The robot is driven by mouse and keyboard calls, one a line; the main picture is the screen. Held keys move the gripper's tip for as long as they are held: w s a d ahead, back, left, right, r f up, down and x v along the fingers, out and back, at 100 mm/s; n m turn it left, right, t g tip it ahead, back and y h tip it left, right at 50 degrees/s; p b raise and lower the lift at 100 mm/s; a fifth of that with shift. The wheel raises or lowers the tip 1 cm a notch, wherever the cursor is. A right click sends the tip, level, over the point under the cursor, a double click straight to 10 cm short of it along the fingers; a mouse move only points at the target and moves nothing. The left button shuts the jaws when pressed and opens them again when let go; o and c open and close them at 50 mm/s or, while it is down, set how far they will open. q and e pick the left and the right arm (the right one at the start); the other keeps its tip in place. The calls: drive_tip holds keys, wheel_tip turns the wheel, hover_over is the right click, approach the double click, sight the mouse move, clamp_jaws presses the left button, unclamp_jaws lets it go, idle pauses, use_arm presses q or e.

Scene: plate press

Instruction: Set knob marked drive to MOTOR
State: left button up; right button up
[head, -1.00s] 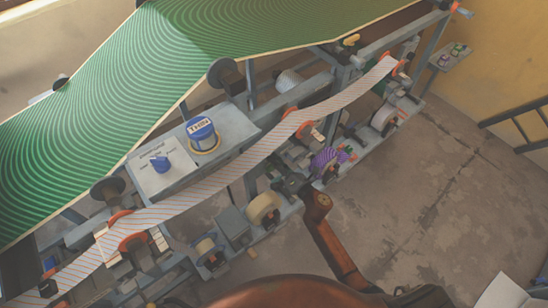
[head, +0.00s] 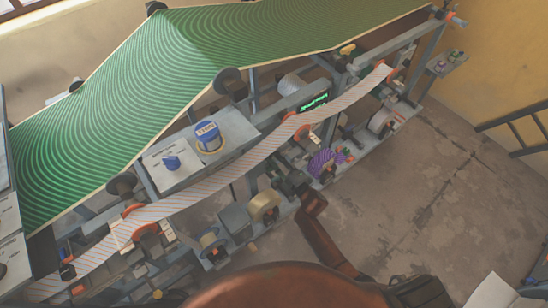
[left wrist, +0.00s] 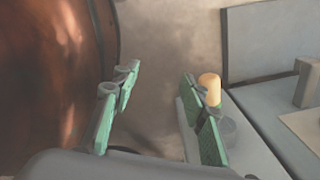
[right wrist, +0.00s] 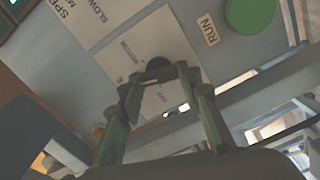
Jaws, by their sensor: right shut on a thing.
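In the right wrist view a dark round knob (right wrist: 158,66) sits on a pale label plate (right wrist: 136,42) on a grey panel. The plate's small lettering is too blurred to read surely, and the knob's pointer is hidden. My right gripper (right wrist: 160,80) is shut on this knob. In the head view my right gripper (head: 291,184) reaches the front side of the machine, and the knob is hidden there. My left gripper (left wrist: 158,100) is open and empty in the left wrist view. It is out of the head view.
A green button (right wrist: 250,12) marked RUN is beside the plate. A grey panel (head: 180,184) with a blue knob (head: 171,163) and a blue-topped part (head: 208,136) stands above the striped web (head: 200,200).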

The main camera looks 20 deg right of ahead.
drive_tip(key=m+p, duration=0.2)
drive_tip(key=m, duration=0.2)
drive_tip(key=shift+r+m, duration=0.15)
drive_tip(key=shift+m, duration=0.15)
use_arm(q)
drive_tip(key=shift+w+r+p, duration=0.3)
drive_tip(key=shift+r+p, duration=0.05)
drive_tip(key=shift+r, duration=0.4)
drive_tip(key=shift+w+r+p, duration=0.35)
drive_tip(key=shift+r, duration=0.4)
drive_tip(key=shift+w+r+p, duration=0.3)
drive_tip(key=shift+r+p, duration=0.05)
drive_tip(key=shift+r, duration=0.4)
use_arm(e)
drive_tip(key=shift+d+m, duration=0.1)
drive_tip(key=shift+m, duration=1.8)
drive_tip(key=o, duration=1.2)
drive_tip(key=shift+c, duration=0.2)
use_arm(q)
drive_tip(key=shift+s+a, duration=0.1)
use_arm(e)
drive_tip(key=shift+s, duration=0.1)
drive_tip(key=v, duration=1.1)
drive_tip(key=shift+s+d, duration=0.15)
drive_tip(key=shift+s, duration=0.25)
